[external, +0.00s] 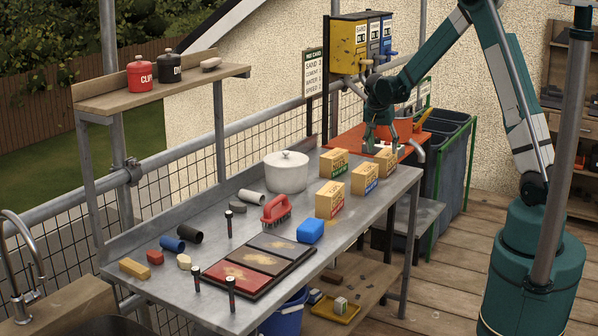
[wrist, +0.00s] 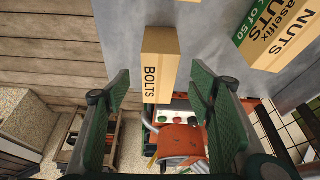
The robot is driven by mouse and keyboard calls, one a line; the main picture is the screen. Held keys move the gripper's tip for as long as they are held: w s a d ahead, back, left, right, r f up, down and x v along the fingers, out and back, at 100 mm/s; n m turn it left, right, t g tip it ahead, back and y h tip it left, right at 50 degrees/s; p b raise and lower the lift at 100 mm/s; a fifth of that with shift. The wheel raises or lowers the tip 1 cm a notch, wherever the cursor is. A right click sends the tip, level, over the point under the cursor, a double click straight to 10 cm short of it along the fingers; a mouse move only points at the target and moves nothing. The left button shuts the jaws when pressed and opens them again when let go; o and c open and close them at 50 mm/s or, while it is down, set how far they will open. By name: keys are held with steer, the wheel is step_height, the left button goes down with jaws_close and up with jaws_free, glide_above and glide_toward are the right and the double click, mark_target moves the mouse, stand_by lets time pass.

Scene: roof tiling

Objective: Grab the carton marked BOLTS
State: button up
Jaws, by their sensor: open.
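The BOLTS carton (wrist: 160,66) is a tan box with black lettering on its narrow side, near the edge of the grey worktop. In the external view a tan carton (external: 386,160) stands at the worktop's far right end, partly hidden by my gripper (external: 382,146). My gripper (wrist: 163,82) is open in the wrist view, with one green finger on each side of the BOLTS carton's line. Gaps show between the carton and both fingers. Whether the fingertips reach down alongside it is hard to tell.
A NUTS carton (wrist: 272,40) with a green band lies close on the right in the wrist view. Other cartons (external: 365,178) (external: 330,200) stand nearby on the worktop (external: 352,243). An orange surface (external: 350,138) and a coloured dispenser (external: 360,42) are behind my gripper.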

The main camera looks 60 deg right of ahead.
mark_target(385, 154)
steer(key=shift+d+f, duration=0.65)
steer(key=shift+d, duration=0.2)
steer(key=shift+x, duration=1.3)
steer(key=shift+f, duration=0.1)
steer(key=shift+b+x, duration=0.4)
steer(key=shift+x, duration=2.1)
steer(key=shift+d, duration=0.2)
steer(key=shift+f+b, duration=0.2)
steer(key=shift+b, duration=0.1)
